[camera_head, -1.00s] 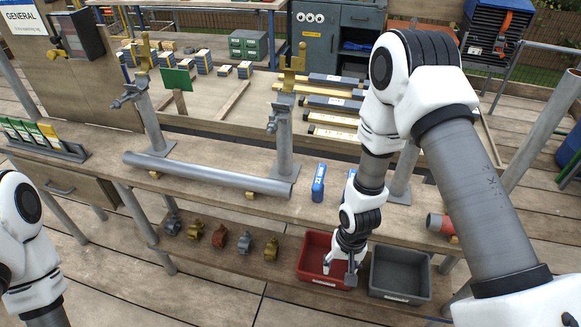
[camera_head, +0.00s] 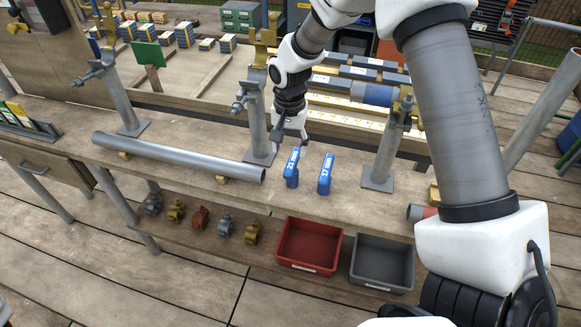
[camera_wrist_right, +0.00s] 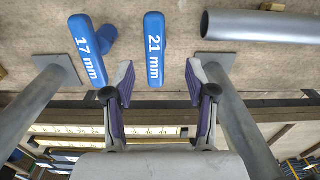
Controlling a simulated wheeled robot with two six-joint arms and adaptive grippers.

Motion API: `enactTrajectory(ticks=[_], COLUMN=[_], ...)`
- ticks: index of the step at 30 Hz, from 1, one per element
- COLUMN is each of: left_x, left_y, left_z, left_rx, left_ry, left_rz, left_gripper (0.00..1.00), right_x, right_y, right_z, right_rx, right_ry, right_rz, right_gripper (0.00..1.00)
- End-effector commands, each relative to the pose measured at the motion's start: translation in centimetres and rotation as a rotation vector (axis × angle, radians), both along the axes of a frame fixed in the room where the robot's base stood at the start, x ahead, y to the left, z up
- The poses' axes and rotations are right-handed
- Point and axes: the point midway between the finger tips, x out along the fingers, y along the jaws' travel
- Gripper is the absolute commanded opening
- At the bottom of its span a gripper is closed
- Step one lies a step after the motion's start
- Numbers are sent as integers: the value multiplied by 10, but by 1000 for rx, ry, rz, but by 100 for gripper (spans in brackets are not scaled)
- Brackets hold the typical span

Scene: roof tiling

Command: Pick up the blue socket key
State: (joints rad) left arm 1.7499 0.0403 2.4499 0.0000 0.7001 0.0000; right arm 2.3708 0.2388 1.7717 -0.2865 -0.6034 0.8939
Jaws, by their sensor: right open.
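Two blue socket keys stand on the bench: one marked 21 mm (camera_head: 292,167) and, to its right, one marked 17 mm (camera_head: 326,174). My right gripper (camera_head: 290,134) is just behind the 21 mm key, open and empty. In the right wrist view, the 21 mm key (camera_wrist_right: 154,48) lies in line with the gap between the open fingers (camera_wrist_right: 159,84), its lower end near the fingertips. The 17 mm key (camera_wrist_right: 88,50) is left of the left finger there. I cannot tell whether a finger touches a key. My left gripper is out of view.
A grey pipe (camera_head: 180,158) lies on the bench left of the keys. Metal posts stand left (camera_head: 258,135) and right (camera_head: 384,158) of them. A red bin (camera_head: 309,246) and a grey bin (camera_head: 382,262) sit on the lower shelf beside several small clamps.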

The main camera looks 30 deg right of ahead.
Motion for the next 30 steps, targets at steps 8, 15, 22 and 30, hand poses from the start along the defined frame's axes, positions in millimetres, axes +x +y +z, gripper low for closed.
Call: enactTrajectory(ticks=[8, 15, 22, 30], left_x=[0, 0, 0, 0], left_y=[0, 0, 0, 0], left_z=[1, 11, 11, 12], left_rx=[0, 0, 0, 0], left_ry=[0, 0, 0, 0], left_rz=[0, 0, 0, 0], left_gripper=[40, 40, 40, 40], right_x=[5, 0, 2, 1], right_y=[-8, -10, -10, -10], right_z=[-6, -44, -62, -63], right_rx=[-10, -9, -10, -10], right_ry=[6, 7, 2, 2], right_rz=[-42, -41, -41, -40], right_gripper=[56, 56, 56, 56])
